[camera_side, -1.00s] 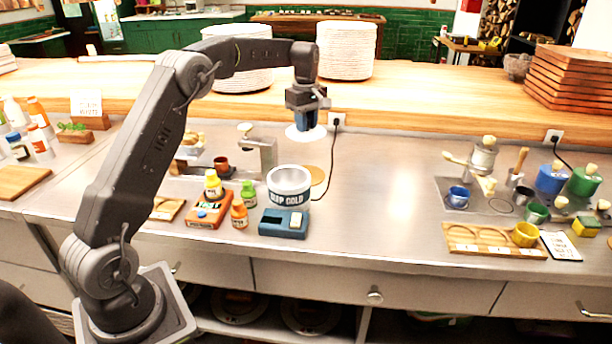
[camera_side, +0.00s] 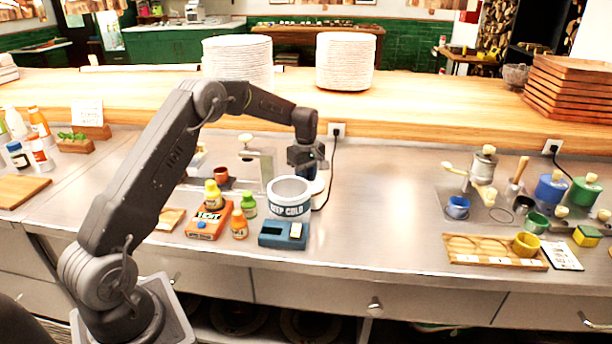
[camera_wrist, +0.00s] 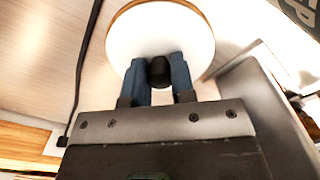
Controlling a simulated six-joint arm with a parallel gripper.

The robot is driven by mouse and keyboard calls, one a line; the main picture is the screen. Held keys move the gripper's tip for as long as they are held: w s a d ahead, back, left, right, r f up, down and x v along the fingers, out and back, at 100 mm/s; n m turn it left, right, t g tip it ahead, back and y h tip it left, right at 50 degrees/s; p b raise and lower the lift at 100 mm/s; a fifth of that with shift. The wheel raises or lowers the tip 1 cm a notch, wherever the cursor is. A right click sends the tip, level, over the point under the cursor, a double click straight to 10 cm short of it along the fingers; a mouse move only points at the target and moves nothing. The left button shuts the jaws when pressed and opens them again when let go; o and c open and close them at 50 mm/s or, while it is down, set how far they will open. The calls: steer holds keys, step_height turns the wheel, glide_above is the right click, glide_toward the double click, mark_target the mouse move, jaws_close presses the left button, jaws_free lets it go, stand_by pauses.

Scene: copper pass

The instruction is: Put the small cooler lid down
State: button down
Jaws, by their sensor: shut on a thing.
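My gripper (camera_side: 309,168) points down behind the cooler tub and is shut on the dark knob (camera_wrist: 159,70) of the small cooler lid. The lid (camera_wrist: 160,32) is a white disc; in the side view it (camera_side: 319,187) shows just right of the tub, partly hidden by it. A thin tan rim of a round wooden disc (camera_wrist: 207,17) shows past the lid's edge in the wrist view. The lid is over this disc, low to the counter; I cannot tell if they touch. The open tub (camera_side: 289,209), marked KEEP COLD, stands on the counter in front.
A blue device (camera_side: 283,235) sits in front of the tub. Small bottles (camera_side: 239,223) and an orange scale-like box (camera_side: 208,221) stand left. A metal stand (camera_side: 258,165) is close behind left. A black cord (camera_side: 332,170) runs right of the lid.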

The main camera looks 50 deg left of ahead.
steer(key=c, duration=1)
jaws_free()
steer(key=shift+f, duration=0.1)
steer(key=shift+o, duration=0.2)
